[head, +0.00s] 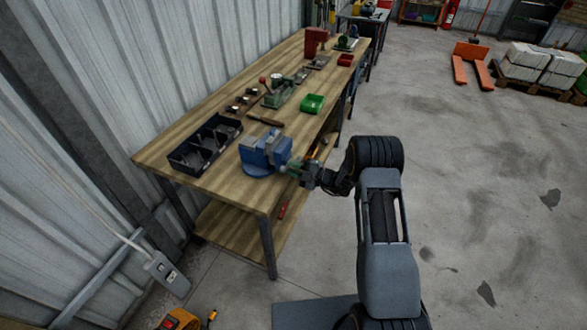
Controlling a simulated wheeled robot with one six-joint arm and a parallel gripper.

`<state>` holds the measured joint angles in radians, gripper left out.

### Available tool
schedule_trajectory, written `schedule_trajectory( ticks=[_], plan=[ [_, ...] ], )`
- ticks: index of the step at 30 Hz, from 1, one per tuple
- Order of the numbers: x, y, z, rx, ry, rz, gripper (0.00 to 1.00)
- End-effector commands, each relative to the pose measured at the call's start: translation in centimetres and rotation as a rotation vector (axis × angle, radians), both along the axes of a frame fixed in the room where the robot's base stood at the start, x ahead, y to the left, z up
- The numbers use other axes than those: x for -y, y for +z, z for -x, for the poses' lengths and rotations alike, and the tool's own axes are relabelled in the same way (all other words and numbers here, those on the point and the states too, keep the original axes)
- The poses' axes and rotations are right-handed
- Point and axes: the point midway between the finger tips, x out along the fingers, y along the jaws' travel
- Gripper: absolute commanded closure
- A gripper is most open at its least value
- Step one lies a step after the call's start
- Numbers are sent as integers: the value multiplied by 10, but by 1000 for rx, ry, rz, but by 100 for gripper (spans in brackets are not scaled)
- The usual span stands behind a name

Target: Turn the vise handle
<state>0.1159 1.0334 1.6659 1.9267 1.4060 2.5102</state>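A blue bench vise (257,157) stands on the near front corner of the wooden workbench (222,190). My arm reaches in from the right, and my gripper (299,168) is at the vise's right side, beyond the bench's front edge. The gripper is right up against the screw end of the vise. The vise handle cannot be made out clearly there; the gripper covers that area. Whether the fingers are open or closed around it is too small to tell.
A black divided tray (205,146) lies left of the vise. A green bin (312,104), a red bin (345,60) and several tools lie farther along the bench. Corrugated wall stands close behind. An orange pallet jack (471,52) is far off; the concrete floor at right is open.

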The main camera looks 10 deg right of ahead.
Motion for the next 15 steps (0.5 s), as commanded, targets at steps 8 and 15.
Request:
schedule_trajectory(
  ticks=[8,15],
  plan=[
    [-1,0,0,2,0,1,58],
    [2,1,0,3,-1,1,58]
  ],
)
